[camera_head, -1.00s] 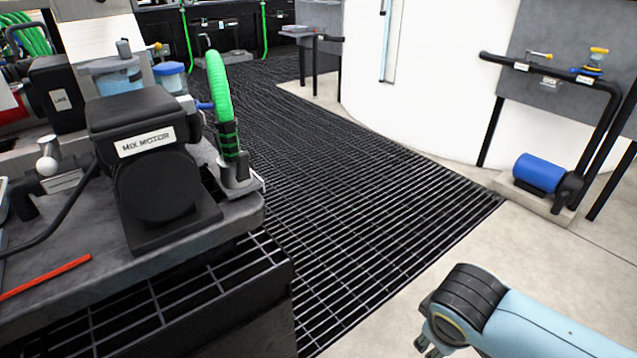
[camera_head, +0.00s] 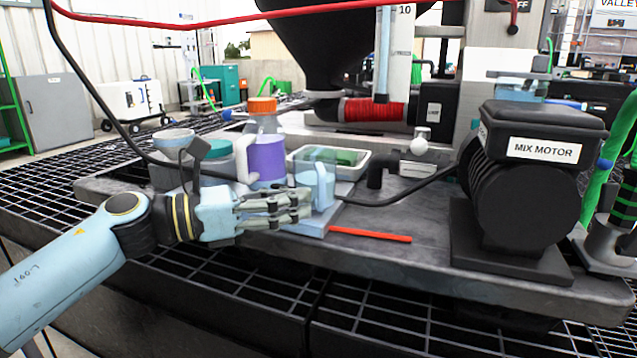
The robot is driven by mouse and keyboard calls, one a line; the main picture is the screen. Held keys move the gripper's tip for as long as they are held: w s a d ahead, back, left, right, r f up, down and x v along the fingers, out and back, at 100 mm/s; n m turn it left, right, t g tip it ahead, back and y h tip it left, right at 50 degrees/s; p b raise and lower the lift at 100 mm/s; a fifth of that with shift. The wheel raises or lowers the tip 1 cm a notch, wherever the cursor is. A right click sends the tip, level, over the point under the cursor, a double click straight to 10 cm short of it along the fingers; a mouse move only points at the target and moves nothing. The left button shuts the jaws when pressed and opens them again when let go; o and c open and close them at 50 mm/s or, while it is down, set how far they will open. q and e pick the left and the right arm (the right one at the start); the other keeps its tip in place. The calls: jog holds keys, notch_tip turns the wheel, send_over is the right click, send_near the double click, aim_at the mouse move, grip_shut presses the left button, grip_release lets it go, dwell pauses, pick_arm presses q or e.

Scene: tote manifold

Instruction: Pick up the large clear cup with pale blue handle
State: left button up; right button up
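The large clear cup (camera_head: 316,172) with a pale blue tint stands upright near the front edge of the grey bench, left of the picture's middle. It is on or just behind a pale blue pad (camera_head: 318,221); its base is partly hidden. My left gripper (camera_head: 303,204) reaches in from the left, with its fingers pointing right across the cup's lower front. I cannot tell whether the fingers touch the cup, or how far apart they are. My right gripper is not in view.
A bottle with an orange cap and purple label (camera_head: 266,157) stands left of the cup. A white tray (camera_head: 362,160) is behind it. A red stick (camera_head: 371,235) lies to the right, before the black mix motor (camera_head: 522,190). A black cable crosses the bench.

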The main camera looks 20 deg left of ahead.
aim_at(322, 207)
pick_arm(q)
jog(key=x, duration=0.4)
jog(key=shift+w+r+p, duration=0.1)
jog(key=shift+r+p, duration=0.15)
jog(key=shift+p, duration=0.15)
jog(key=shift+w+d+f, duration=0.1)
jog(key=shift+w+d, duration=0.15)
jog(key=shift+d, duration=0.1)
grip_shut()
